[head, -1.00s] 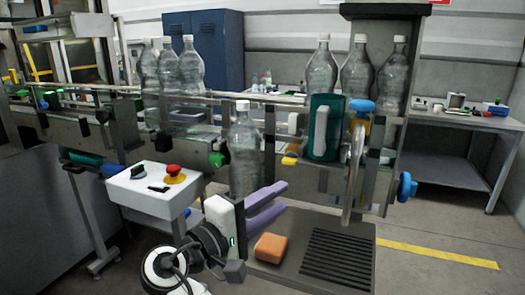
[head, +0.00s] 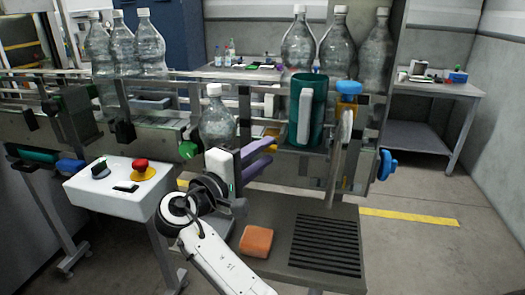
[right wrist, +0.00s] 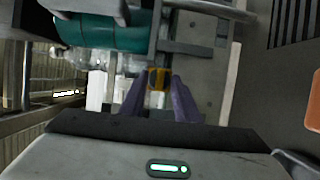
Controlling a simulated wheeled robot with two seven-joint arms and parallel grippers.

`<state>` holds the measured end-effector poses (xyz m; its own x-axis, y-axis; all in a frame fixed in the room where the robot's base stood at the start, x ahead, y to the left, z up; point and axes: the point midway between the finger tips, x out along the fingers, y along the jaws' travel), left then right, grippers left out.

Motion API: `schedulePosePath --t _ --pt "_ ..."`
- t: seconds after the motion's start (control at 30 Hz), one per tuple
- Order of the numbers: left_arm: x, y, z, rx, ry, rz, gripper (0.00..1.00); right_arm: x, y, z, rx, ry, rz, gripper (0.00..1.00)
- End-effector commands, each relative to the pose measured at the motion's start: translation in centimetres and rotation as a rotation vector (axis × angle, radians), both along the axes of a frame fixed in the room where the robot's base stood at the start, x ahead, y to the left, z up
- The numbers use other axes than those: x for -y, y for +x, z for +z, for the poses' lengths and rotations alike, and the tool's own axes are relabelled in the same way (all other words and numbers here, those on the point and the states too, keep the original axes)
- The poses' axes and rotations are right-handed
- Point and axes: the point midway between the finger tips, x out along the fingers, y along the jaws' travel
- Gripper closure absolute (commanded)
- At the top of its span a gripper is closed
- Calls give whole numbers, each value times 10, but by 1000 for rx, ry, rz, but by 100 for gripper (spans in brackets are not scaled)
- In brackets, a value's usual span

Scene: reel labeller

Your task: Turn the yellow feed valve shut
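The yellow feed valve (head: 271,133) shows as a small yellow piece on the front of the machine, left of a teal cylinder. It is partly hidden by my right gripper's fingers. My right gripper (head: 273,149) has two purple fingers, spread apart and pointing at the machine just below and in front of the valve. In the right wrist view a yellow-orange piece (right wrist: 158,78), apparently the valve, lies between and beyond the open fingertips (right wrist: 159,90). I cannot tell whether they touch it. My left gripper is not in view.
The teal cylinder (head: 318,110) and a blue knob (head: 348,87) on a yellow part stand right of the gripper. A clear bottle (head: 217,122) is close behind it. An orange block (head: 256,241) lies on the grilled tray below. A white control box (head: 118,188) stands left.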

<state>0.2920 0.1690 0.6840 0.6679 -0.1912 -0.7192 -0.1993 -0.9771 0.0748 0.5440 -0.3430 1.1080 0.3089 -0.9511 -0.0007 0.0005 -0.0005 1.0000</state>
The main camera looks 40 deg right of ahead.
Motion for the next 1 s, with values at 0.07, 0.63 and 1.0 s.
schedulePosePath --t 0.07,0.63,1.0 --pt "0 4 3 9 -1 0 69 2 1 0 0 -1 0 71" --pt "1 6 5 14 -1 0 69 2 1 0 2 2 0 100" --pt "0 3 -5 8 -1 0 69 1 1 0 103 90 1 100"
